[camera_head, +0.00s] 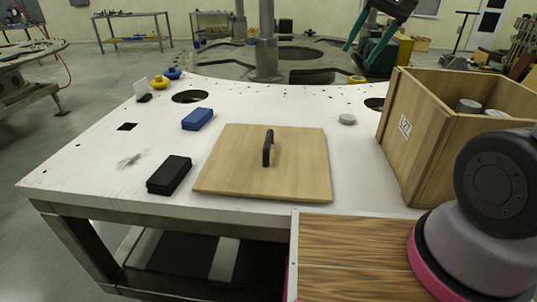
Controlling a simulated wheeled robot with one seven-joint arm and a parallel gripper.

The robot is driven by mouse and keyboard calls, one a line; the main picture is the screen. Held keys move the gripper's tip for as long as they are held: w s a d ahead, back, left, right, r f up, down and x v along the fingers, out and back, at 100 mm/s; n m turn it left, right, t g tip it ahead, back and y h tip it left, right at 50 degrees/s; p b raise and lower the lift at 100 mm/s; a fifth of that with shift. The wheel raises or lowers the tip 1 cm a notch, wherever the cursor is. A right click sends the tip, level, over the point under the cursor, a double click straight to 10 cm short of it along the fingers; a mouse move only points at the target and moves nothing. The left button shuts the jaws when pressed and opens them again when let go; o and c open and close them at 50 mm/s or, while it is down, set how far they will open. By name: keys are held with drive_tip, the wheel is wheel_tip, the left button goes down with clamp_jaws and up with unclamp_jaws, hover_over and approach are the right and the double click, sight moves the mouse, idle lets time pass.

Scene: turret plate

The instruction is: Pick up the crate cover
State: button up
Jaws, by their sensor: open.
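The crate cover (230,165) is a flat, square light-wood board lying on the white table. A black upright handle (268,148) stands near its middle. My gripper (354,60) shows at the top right, with two teal fingers pointing down and left. The fingers are apart and nothing is between them. In the picture the gripper is above and to the right of the cover, well clear of it. The open wooden crate (397,135) stands on the right of the table, with some pale round items inside.
A black box (169,175) lies close left of the cover, and a blue box (198,119) lies behind it. A small grey disc (347,119) lies between cover and crate. The white table (95,165) has several holes. My arm's lower links fill the bottom right.

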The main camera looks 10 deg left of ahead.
drive_tip(key=w+a+f+n+g, duration=0.1)
drive_tip(key=a+f+g, duration=0.2)
drive_tip(key=a+f, duration=0.8)
approach(269, 138)
drive_tip(key=shift+n+g, duration=0.4)
drive_tip(key=x, duration=0.3)
drive_tip(key=w+x, duration=0.1)
drive_tip(key=x, duration=0.1)
drive_tip(key=shift+a, duration=0.2)
drive_tip(key=shift+x, duration=2.8)
drive_tip(key=shift+s+d, duration=0.1)
drive_tip(key=shift+d, duration=0.1)
clamp_jaws()
